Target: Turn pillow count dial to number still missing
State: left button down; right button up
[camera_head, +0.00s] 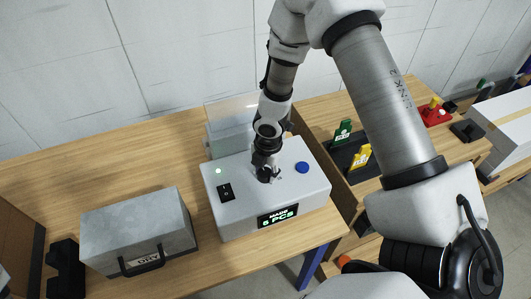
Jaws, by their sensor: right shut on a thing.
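A white box-shaped device (228,215) stands on the wooden table, with a lit display (278,216) on its front edge. The display shows green text ending in "PCS"; its digit is too small to read surely. My right gripper (266,175) points down at the top of the device and is shut on the dial there. The gripper hides most of the dial, so its setting cannot be read. My left gripper is not in view.
The device also has a black rocker switch (226,192), a green light (218,171) and a blue button (302,168). A grey case (135,228) labelled "DRY" stands left. A black stand with green and yellow tags (359,156) is right. Bare tabletop (95,185) lies behind the case.

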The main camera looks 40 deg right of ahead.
aim_at(268, 174)
jog(key=shift+s+f, duration=0.1)
jog(key=shift+s, duration=0.05)
jog(key=o, duration=1.1)
jog(key=shift+o, duration=0.2)
jog(key=shift+a, duration=0.1)
jog(key=shift+r, duration=0.2)
jog(key=shift+r, duration=0.35)
notch_tip(268, 174, up, 11)
jog(key=shift+s, duration=0.3)
